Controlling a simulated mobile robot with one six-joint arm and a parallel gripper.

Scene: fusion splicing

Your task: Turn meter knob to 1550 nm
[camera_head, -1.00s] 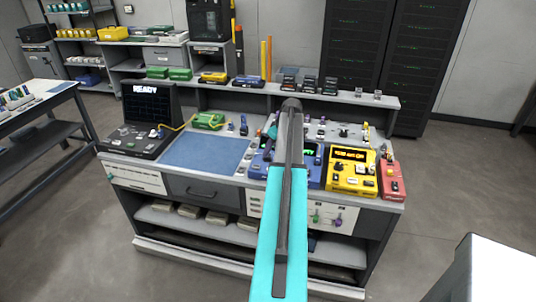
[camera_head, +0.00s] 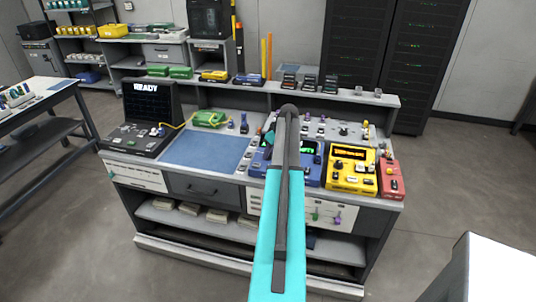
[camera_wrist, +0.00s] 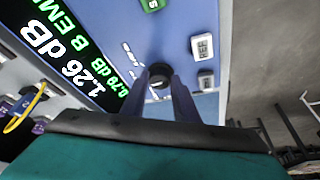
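The blue meter (camera_head: 313,168) stands on the bench in the head view, partly hidden behind my arm. In the wrist view its lit screen (camera_wrist: 75,50) shows 1.26 dB in white and 0.79 dB in green, cut off by the frame edge. A round black knob (camera_wrist: 160,72) sits on the blue panel beside the screen. The fingers of my gripper (camera_wrist: 160,85) point at the knob, one on each side of it. I cannot tell whether they touch it. The knob's setting is not readable.
Two pale labelled buttons (camera_wrist: 203,46) and a green-marked button (camera_wrist: 152,4) lie near the knob. A yellow device (camera_head: 352,170) and a red device (camera_head: 391,177) stand right of the meter. A blue mat (camera_head: 205,152) and a READY splicer (camera_head: 145,130) are to the left.

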